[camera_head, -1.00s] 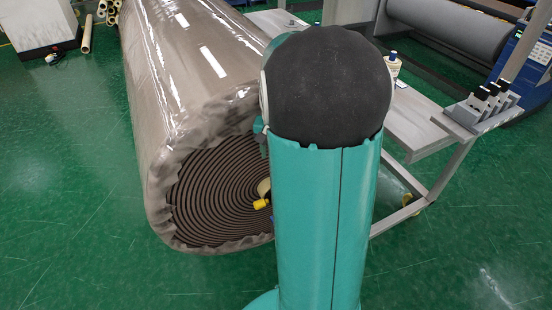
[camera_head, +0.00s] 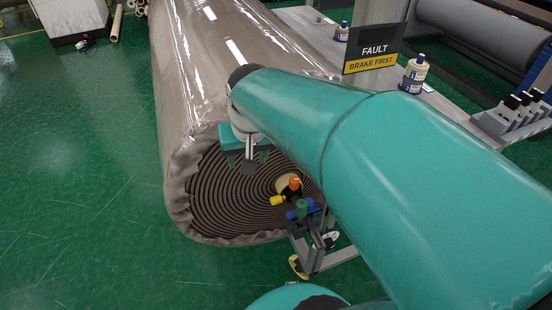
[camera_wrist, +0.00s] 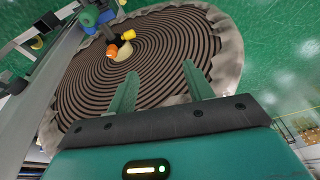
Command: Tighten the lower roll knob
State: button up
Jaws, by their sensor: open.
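A large wrapped roll (camera_head: 205,60) lies with its ringed brown end face (camera_head: 225,195) towards me. At its core are a yellow knob (camera_head: 277,201) and an orange knob (camera_head: 295,183), with a green part (camera_head: 301,208) and blue parts beside them. I cannot tell which is the lower roll knob. The wrist view shows the orange knob (camera_wrist: 112,50) and yellow knob (camera_wrist: 129,36) near the pale core (camera_wrist: 126,56). My gripper (camera_head: 242,163) is open and empty, before the upper part of the end face and apart from the knobs. Its two fingers (camera_wrist: 160,68) point towards the face.
A grey metal stand (camera_head: 318,243) is at the lower right of the roll end. A bench holds a sign reading "FAULT BRAKE FIRST" (camera_head: 375,57) and white bottles (camera_head: 413,75). Green floor (camera_head: 80,180) is clear on the left.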

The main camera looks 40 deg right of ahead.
jog(key=s+a+r+n+t, duration=0.1)
jog(key=s+a+r+n, duration=0.1)
jog(key=s+a+n, duration=0.3)
jog(key=g, duration=0.4)
send_over(295, 179)
notch_tip(295, 179, down, 12)
jog(key=shift+n+y, duration=0.3)
jog(key=shift+n, duration=0.1)
notch_tip(295, 179, down, 14)
jog(key=shift+a+r, duration=0.1)
jog(key=shift+r, duration=0.05)
jog(key=shift+c, duration=0.4)
jog(key=c, duration=0.9)
